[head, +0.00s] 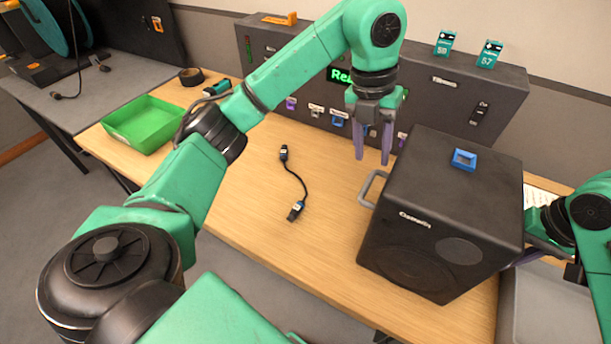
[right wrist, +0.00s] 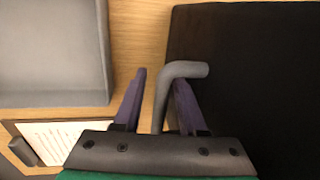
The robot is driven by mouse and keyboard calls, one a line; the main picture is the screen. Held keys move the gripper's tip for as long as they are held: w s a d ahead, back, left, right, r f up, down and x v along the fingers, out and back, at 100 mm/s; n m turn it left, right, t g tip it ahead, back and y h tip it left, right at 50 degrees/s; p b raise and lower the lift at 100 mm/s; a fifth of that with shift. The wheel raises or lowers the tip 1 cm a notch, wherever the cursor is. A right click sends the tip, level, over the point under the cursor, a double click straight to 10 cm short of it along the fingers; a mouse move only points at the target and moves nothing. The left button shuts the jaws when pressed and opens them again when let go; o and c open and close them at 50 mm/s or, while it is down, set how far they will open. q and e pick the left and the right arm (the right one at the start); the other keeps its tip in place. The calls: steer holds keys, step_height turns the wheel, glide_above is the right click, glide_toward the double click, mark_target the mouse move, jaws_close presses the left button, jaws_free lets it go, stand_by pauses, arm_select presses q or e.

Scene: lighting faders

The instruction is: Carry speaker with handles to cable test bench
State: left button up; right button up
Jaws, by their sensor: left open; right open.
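The speaker (head: 430,230) is a large black box at the right of the wooden bench (head: 250,215) in the head view. Its grey left handle (head: 369,190) sticks out to the left. My left gripper (head: 373,155) is open and empty, pointing down behind and above that handle, apart from it. The right handle (right wrist: 183,70) shows in the right wrist view, beside the black speaker side (right wrist: 250,80). My right gripper (right wrist: 160,85) is open, with a finger on each side of the handle. In the head view the speaker largely hides the right gripper. I cannot tell whether the fingers touch the handle.
A dark console (head: 440,95) with a green display stands along the back. A black cable (head: 299,182) lies on clear wood left of the speaker. A green tray (head: 143,124) is at the left. A blue square ring (head: 464,160) sits on the speaker. A grey tray (right wrist: 50,50) lies nearby.

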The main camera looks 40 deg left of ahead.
step_height(320, 180, up, 12)
steer(key=d, duration=0.2)
steer(key=shift+f, duration=0.25)
steer(key=shift+w+d, duration=0.1)
